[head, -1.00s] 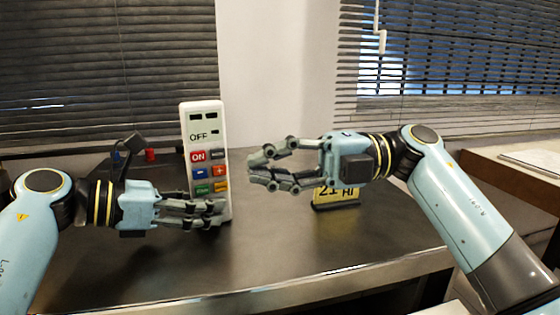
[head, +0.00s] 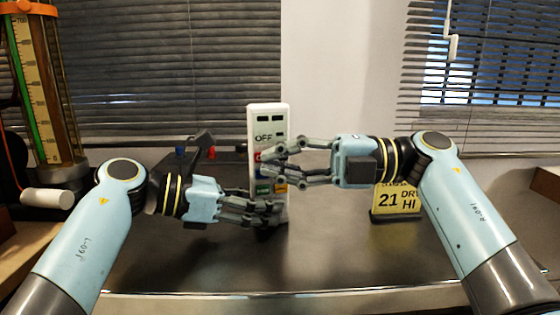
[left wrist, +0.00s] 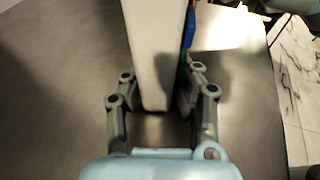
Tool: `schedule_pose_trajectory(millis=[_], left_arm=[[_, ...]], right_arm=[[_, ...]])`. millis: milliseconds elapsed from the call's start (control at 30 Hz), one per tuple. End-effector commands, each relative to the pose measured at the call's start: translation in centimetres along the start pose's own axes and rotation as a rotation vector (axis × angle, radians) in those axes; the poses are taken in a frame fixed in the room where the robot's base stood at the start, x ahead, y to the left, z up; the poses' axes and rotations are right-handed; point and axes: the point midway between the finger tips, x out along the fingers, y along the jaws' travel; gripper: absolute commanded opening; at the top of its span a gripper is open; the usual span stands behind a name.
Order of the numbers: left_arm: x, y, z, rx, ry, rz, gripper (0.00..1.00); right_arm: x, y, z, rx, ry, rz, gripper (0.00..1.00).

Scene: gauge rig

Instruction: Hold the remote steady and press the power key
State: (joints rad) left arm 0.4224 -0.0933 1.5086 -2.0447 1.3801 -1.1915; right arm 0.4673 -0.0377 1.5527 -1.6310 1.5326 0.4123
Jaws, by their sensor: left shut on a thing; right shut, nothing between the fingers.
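The white remote (head: 267,112) stands upright on the dark bench, its display reading OFF. Its coloured keys face me; a bit of the red key (head: 258,157) shows, and green and orange keys (head: 272,189) show lower down. My left gripper (head: 272,213) is shut on the remote's lower part. In the left wrist view, the remote (left wrist: 155,45) stands between the left gripper's fingers (left wrist: 160,85). My right gripper (head: 267,166) is shut and empty, its fingertips in front of the upper keys. I cannot tell whether they touch; the fingers hide part of the key rows.
A yellow sign (head: 397,199) reading 21 stands on the bench (head: 330,255) behind my right arm. A tall gauge column (head: 45,80) with a scale stands at the left. Small blue and red knobs (head: 210,153) sit behind my left gripper. The bench's front middle is clear.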

Motion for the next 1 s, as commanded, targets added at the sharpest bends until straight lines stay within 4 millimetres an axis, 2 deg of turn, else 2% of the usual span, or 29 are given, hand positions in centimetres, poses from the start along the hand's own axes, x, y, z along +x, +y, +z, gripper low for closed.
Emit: schedule_pose_trajectory(millis=[200, 500, 633, 767, 800, 1000], left_arm=[[0.0, -0.1, -0.1, -0.002, 0.002, -0.002, 0.13], [0.0, -0.1, -0.1, -0.001, 0.002, -0.003, 0.13], [0.0, -0.1, -0.1, -0.001, 0.002, -0.003, 0.12], [0.0, -0.1, -0.1, -0.001, 0.001, -0.002, 0.12], [0.0, -0.1, -0.1, -0.001, 0.001, -0.002, 0.12], [0.0, 0.0, 0.0, 0.0, 0.0, -0.001, 0.11]], right_arm=[[0.4, 0.0, 1.7, 0.001, 0.0, 0.0, 0.0], [0.4, 0.0, 1.6, 0.0, -0.002, 0.0, 0.0], [0.2, -0.1, 0.8, 0.0, -0.002, -0.001, 0.0], [-0.4, -0.1, -1.5, -0.001, -0.001, -0.001, 0.0], [-0.6, -0.1, -2.4, -0.001, 0.0, 0.0, 0.0], [-5.5, -0.1, -2.2, 0.0, -0.001, -0.006, 0.0]])
